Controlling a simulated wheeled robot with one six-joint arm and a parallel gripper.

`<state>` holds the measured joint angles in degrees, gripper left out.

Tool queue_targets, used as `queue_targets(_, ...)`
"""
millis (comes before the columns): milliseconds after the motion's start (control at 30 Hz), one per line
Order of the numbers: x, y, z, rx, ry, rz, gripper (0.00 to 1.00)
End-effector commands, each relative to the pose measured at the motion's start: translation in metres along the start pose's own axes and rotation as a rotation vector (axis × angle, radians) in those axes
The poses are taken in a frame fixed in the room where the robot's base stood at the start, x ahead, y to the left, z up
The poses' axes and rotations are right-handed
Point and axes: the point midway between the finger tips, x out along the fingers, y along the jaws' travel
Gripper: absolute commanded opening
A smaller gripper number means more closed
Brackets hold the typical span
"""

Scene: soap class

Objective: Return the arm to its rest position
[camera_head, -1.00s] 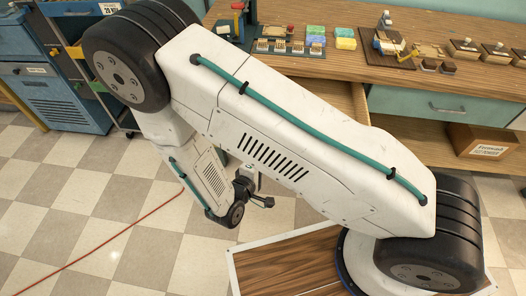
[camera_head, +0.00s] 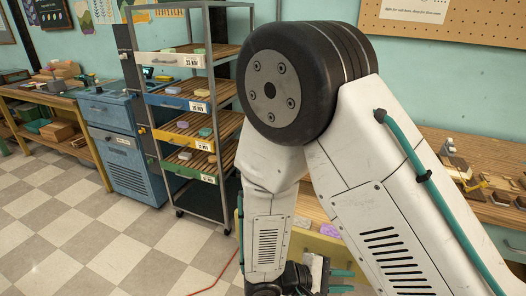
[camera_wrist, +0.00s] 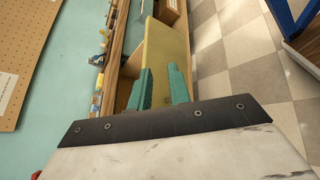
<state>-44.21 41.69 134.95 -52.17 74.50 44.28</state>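My arm fills the middle and right of the head view, its white links folded down from a black joint. My gripper (camera_head: 342,281) is at the bottom edge of the head view, with two teal fingers apart. In the wrist view my gripper (camera_wrist: 160,85) also shows a gap between its fingers, with nothing seen held there. Beyond the fingers is a yellow drawer front (camera_wrist: 168,45); I cannot tell how far off it is. In the head view the yellow front (camera_head: 312,246) shows just above the gripper, partly hidden by my arm.
A shelf rack (camera_head: 190,118) with colored drawers stands left of my arm, beside a blue cabinet (camera_head: 122,140). A wooden bench (camera_head: 45,92) is at far left. A workbench (camera_head: 475,150) with tools lies behind my arm. Checkered floor (camera_head: 80,230) at left is clear.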

Motion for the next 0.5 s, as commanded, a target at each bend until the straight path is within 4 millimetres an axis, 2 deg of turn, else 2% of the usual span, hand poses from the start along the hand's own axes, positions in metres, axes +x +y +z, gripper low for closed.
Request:
queue_targets(33,-0.001,0.01,0.014,0.008,-0.016,-0.075,0.19)
queue_targets(200,-0.006,0.03,0.062,0.01,-0.043,-0.337,0.19)
queue_targets(500,-0.019,0.058,0.133,0.1,0.055,-0.758,0.19)
